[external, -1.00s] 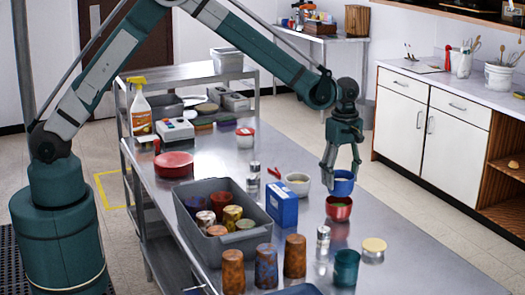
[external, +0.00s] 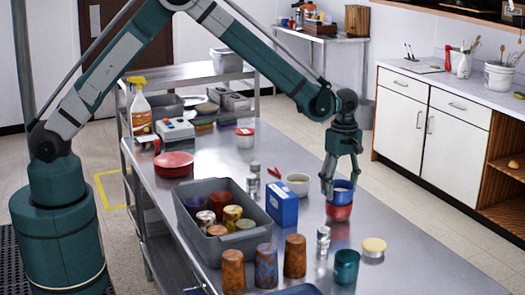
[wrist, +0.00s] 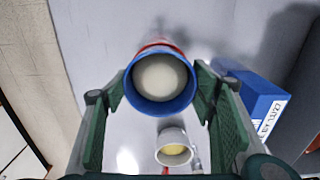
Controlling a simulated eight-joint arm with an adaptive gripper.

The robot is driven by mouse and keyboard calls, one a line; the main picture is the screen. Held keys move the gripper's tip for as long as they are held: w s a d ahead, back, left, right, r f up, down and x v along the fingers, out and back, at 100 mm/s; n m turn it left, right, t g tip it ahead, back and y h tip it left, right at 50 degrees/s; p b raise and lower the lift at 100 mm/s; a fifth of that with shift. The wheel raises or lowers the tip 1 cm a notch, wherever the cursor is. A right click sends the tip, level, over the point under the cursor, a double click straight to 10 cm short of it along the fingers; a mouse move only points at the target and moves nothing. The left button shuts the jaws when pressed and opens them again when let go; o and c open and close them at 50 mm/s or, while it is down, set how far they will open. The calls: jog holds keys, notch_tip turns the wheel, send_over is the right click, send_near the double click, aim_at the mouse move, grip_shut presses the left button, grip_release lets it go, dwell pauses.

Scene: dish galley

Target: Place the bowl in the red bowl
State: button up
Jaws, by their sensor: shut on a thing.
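A blue bowl (external: 343,197) with a pale inside is held between the fingers of my gripper (external: 341,190). In the wrist view the blue bowl (wrist: 188,97) faces the camera, with a finger at its left and right sides. The red bowl (external: 339,212) stands on the metal table directly below it. The blue bowl is at the red bowl's rim and hides its opening; I cannot tell whether it rests on it. In the wrist view only a sliver of the red bowl (wrist: 157,45) shows past the blue rim.
A white bowl (external: 297,180) and a blue box (external: 282,203) stand to the left. A metal shaker (external: 323,240), a teal cup (external: 346,266) and a yellow-lidded jar (external: 373,248) stand in front. A grey bin (external: 191,228) holds several cups. The table to the right is clear.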

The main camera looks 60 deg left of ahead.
jog(key=shift+f+b, duration=0.35)
jog(key=shift+f, duration=0.05)
jog(key=o, duration=1.1)
jog(key=shift+r, duration=0.1)
jog(key=shift+r, duration=0.1)
jog(key=shift+r+p, duration=0.3)
jog(key=shift+p, duration=0.15)
notch_tip(320, 180, up, 12)
jog(key=b, duration=0.1)
jog(key=shift+f, duration=0.1)
